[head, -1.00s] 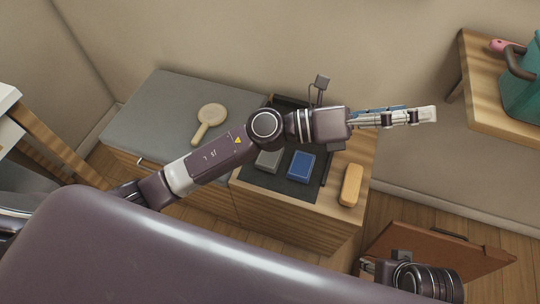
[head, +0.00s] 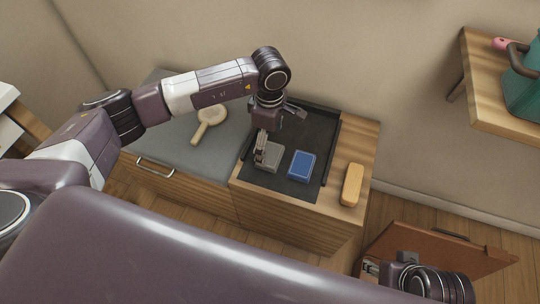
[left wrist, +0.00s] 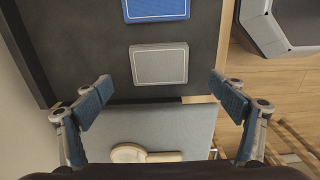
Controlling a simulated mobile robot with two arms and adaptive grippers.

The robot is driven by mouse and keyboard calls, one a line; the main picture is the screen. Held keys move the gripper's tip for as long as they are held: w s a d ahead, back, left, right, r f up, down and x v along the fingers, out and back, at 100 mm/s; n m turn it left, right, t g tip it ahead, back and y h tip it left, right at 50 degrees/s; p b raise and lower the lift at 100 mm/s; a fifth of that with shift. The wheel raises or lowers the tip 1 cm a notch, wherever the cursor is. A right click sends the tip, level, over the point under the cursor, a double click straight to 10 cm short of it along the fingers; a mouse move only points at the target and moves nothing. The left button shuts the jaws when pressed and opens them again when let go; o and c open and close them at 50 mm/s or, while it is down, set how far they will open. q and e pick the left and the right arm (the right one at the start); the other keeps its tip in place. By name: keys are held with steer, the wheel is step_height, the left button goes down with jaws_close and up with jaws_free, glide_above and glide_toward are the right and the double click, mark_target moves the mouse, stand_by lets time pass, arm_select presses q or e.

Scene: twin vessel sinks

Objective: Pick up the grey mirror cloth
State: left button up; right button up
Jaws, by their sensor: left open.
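The grey mirror cloth (head: 273,158), a folded square with a pale border line, lies flat in the dark tray (head: 317,130). It also shows whole in the left wrist view (left wrist: 158,64). My left gripper (head: 262,154) points down over the left side of the cloth in the head view and hides part of it. In the left wrist view the gripper (left wrist: 162,98) has its fingers spread wide, wider than the cloth, with nothing between the pads. The cloth lies ahead of the fingertips there. My right gripper (head: 370,268) is partly visible at the lower right; its fingers are unclear.
A similar blue cloth (head: 302,165) lies right beside the grey one in the tray. An orange-yellow block (head: 352,184) sits on the wood right of the tray. A pale round-headed handled object (head: 209,121) lies on the grey top at left. A wooden shelf (head: 484,80) stands at the right.

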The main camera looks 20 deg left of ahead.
mark_target(270, 154)
arm_select(q)
step_height(270, 154, down, 5)
steer(key=shift+w+d+b, duration=0.1)
steer(key=shift+b, duration=0.4)
steer(key=c, duration=1.2)
